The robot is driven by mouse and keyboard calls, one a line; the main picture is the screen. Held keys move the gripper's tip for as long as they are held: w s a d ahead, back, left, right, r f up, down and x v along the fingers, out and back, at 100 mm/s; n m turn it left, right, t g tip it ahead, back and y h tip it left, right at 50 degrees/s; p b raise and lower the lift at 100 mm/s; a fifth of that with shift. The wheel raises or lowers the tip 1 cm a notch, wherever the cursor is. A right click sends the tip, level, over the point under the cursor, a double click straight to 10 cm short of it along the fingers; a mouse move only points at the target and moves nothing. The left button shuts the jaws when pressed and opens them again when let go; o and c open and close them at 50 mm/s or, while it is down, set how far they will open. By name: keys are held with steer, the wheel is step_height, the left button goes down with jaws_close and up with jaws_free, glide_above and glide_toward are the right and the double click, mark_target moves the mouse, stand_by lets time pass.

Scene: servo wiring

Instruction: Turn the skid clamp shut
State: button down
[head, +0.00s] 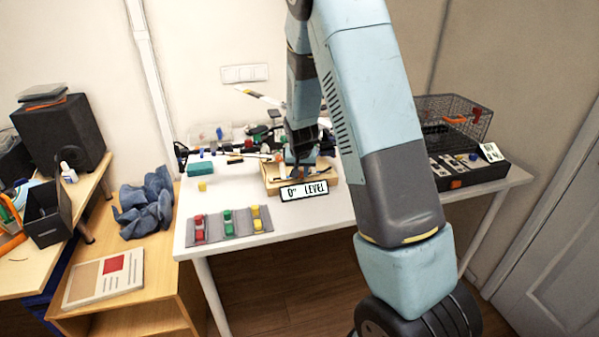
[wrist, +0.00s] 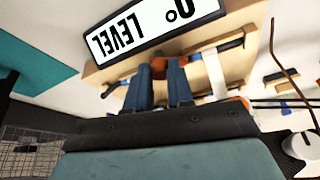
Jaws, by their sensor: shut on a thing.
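My gripper (wrist: 160,88) is over the wooden block (head: 272,180) on the white table, behind the sign that reads "0° LEVEL" (head: 304,190). In the wrist view its two blue-grey fingers are close together, shut on a small orange-brown part (wrist: 159,68) at the block, which I take for the skid clamp. The fingers cover most of that part, so its turn angle cannot be told. The sign also shows upside down in the wrist view (wrist: 150,30). A dark bar with a white piece (wrist: 215,72) lies beside the fingers.
A grey mat (head: 230,226) with red, green and yellow blocks lies at the table's front left. A teal block (head: 200,169) and a small yellow cube (head: 202,186) are left of the wooden block. A wire basket (head: 455,118) and a black tray (head: 470,172) stand at right.

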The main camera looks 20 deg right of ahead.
steer(key=m, duration=0.1)
steer(key=m+h, duration=0.1)
steer(key=m+g, duration=0.1)
steer(key=m, duration=0.1)
steer(key=shift+w+a, duration=0.1)
steer(key=shift+a, duration=0.2)
steer(key=shift+w+a+m+g+h, duration=0.1)
steer(key=shift+m+g+h, duration=0.4)
steer(key=shift+m, duration=1.3)
steer(key=c, duration=1)
jaws_free()
steer(key=shift+r, duration=0.2)
steer(key=v, duration=1.3)
steer(key=shift+a, duration=0.3)
steer(key=shift+c, duration=0.2)
